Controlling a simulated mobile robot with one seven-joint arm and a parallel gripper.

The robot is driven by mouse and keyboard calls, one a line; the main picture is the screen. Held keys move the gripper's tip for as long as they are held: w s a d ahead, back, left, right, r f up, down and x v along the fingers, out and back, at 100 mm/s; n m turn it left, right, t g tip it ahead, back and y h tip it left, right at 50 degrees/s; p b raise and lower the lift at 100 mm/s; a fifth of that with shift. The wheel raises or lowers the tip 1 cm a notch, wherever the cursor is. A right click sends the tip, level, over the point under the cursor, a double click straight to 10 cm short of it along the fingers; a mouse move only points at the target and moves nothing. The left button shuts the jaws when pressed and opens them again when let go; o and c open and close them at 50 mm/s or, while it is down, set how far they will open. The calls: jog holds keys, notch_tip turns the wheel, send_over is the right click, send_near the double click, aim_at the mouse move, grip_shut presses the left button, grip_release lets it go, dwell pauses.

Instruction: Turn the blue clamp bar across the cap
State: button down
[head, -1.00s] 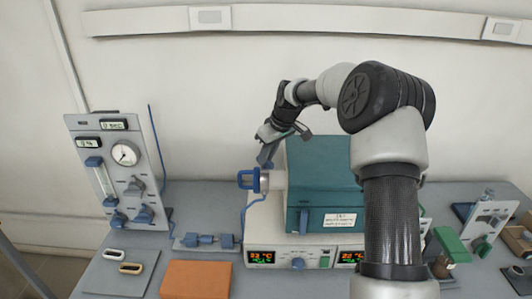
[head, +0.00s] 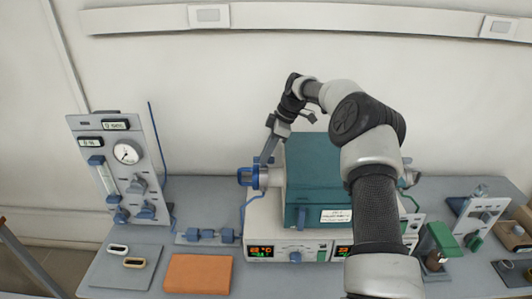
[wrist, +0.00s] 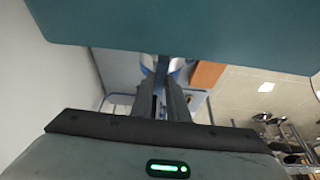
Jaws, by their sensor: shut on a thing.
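The teal furnace (head: 315,170) has a pale round end fitting, the cap (head: 270,178), on its left side, with a blue loop-shaped part (head: 247,177) at its left. My gripper (head: 266,158) comes down from above, its fingertips at the top of the cap. In the wrist view, my gripper (wrist: 164,90) is shut on a narrow blue piece, the clamp bar (wrist: 161,68), which runs ahead between the fingertips toward the pale cap. The fingers hide most of the bar, and its exact angle across the cap is unclear.
The teal furnace body (wrist: 200,30) fills the top of the wrist view, close to my fingers. A gauge panel (head: 120,165) stands at left, with a blue hose near the cap. An orange block (head: 198,274) lies in front. A green-topped device (head: 440,240) stands at right.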

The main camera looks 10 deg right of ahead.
jog(key=shift+n, duration=0.3)
jog(key=c, duration=1.7)
grip_release()
jog(key=v, duration=1.2)
jog(key=shift+w, duration=0.1)
